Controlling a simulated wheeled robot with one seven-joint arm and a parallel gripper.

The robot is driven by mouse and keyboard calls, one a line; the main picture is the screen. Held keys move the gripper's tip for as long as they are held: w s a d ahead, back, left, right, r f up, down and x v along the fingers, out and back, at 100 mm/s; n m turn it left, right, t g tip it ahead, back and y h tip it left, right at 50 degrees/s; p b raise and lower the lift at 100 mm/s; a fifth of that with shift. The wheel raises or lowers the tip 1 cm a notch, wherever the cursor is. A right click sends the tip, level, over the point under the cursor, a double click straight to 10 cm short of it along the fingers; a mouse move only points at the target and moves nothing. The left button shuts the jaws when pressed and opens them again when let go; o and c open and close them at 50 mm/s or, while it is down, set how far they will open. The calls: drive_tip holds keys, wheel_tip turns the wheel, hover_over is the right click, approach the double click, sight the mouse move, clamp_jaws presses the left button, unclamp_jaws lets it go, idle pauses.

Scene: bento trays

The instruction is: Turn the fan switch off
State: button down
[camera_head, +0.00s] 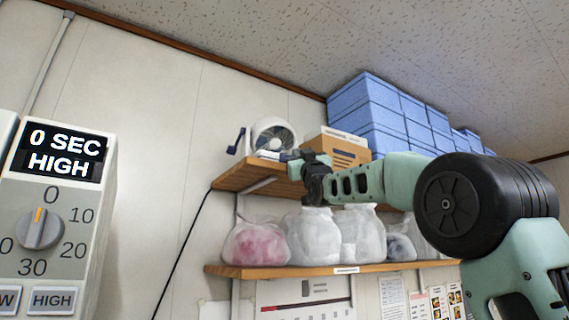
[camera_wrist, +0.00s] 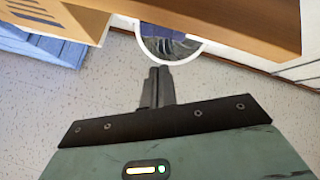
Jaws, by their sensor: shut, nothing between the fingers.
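A small white fan (camera_head: 272,136) with a round guard stands near the left end of the upper wooden shelf (camera_head: 228,178). In the wrist view, part of the fan's white rim and dark inside (camera_wrist: 180,47) shows just beyond my fingertips. My gripper (camera_head: 284,155) reaches in from the right at shelf height, in front of the fan's lower part. In the wrist view, my gripper's fingers (camera_wrist: 158,74) are together with nothing between them, pointing at the fan. I cannot tell whether they touch it. The fan's switch cannot be made out in either view.
A cardboard box (camera_head: 336,147) stands right of the fan, with stacked blue boxes (camera_head: 385,112) beyond. Filled plastic bags (camera_head: 257,243) sit on the lower shelf (camera_head: 285,270). A grey timer panel (camera_head: 52,215) reading "0 SEC HIGH" is at the near left. The wall between is mostly clear.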

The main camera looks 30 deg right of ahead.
drive_tip(key=s, duration=0.1)
drive_tip(key=s+b, duration=0.1)
drive_tip(key=shift+s+d, duration=0.2)
drive_tip(key=shift+s, duration=0.2)
idle(0.3)
